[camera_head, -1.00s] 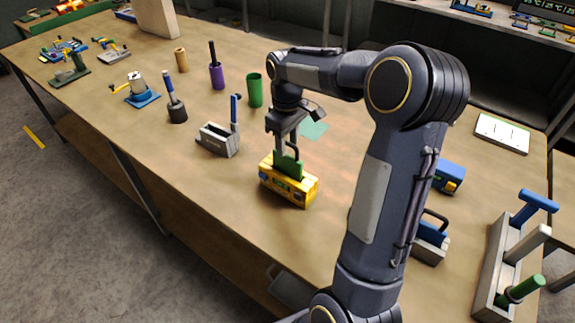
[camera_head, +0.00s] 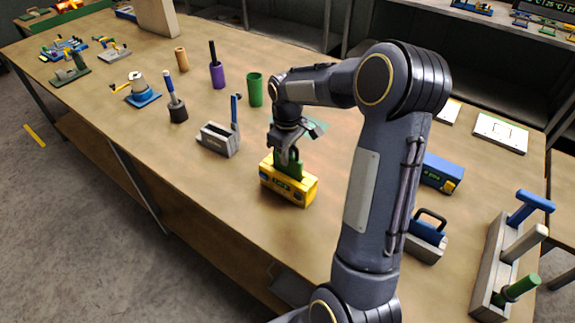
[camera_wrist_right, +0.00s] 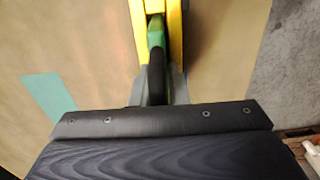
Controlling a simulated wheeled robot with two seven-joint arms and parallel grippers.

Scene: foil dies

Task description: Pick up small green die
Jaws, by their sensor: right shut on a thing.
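The small green die (camera_head: 290,168) sits upright in a slot of a yellow block (camera_head: 287,188) on the table. In the right wrist view, the green die (camera_wrist_right: 156,38) shows between the yellow walls of the block (camera_wrist_right: 174,22), with a dark handle on it. My right gripper (camera_head: 284,156) is above the block and shut on the die. The die's lower part is hidden inside the block. My left gripper is not in view.
A grey block with a blue-handled tool (camera_head: 220,138) stands left of the yellow block. A green cup (camera_head: 255,90) is behind it. A blue box (camera_head: 442,172), a grey block with a blue die (camera_head: 427,240) and a tool rack (camera_head: 493,265) stand to the right. Bare table lies in front.

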